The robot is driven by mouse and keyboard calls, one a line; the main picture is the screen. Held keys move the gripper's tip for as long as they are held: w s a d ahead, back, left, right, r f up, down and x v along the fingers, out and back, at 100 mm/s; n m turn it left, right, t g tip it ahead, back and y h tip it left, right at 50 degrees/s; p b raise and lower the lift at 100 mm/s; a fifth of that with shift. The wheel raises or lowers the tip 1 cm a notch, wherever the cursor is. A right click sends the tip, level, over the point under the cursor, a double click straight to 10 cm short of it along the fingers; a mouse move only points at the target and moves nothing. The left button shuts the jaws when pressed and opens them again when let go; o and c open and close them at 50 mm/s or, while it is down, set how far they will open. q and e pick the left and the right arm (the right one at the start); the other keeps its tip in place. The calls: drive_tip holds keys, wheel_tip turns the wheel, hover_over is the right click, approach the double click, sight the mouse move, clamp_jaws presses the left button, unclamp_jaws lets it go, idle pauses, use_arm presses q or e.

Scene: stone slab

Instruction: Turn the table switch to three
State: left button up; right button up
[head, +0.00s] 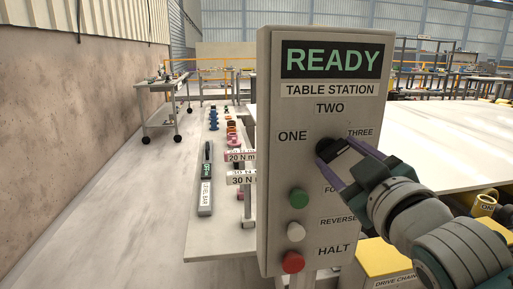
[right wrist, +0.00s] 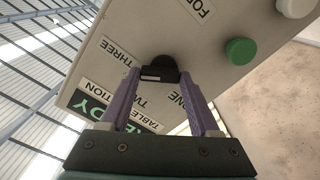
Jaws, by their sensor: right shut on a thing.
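The table switch is a black rotary knob (head: 326,148) on the upright grey control panel (head: 277,220). The labels ONE, TWO and THREE stand to its left, above it and to its right. A READY display (head: 332,59) and a TABLE STATION plate sit higher up. My right gripper (head: 337,152) is shut on the knob from the lower right, its purple fingers on either side. The right wrist view also shows the knob (right wrist: 160,66) between the fingers (right wrist: 160,80). The fingers partly cover the knob, and I cannot tell which label it points at. My left gripper is out of view.
Below the knob are a green button (head: 298,197), a white button (head: 296,232) and a red HALT button (head: 293,262). A pale table (head: 455,160) lies behind the panel. A cart (head: 166,112) stands by the left wall, with clear floor near it.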

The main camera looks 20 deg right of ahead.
drive_tip(key=shift+m, duration=0.5)
drive_tip(key=o, duration=1.4)
drive_tip(key=shift+c, duration=0.2)
drive_tip(key=v, duration=1)
drive_tip(key=shift+d, duration=0.1)
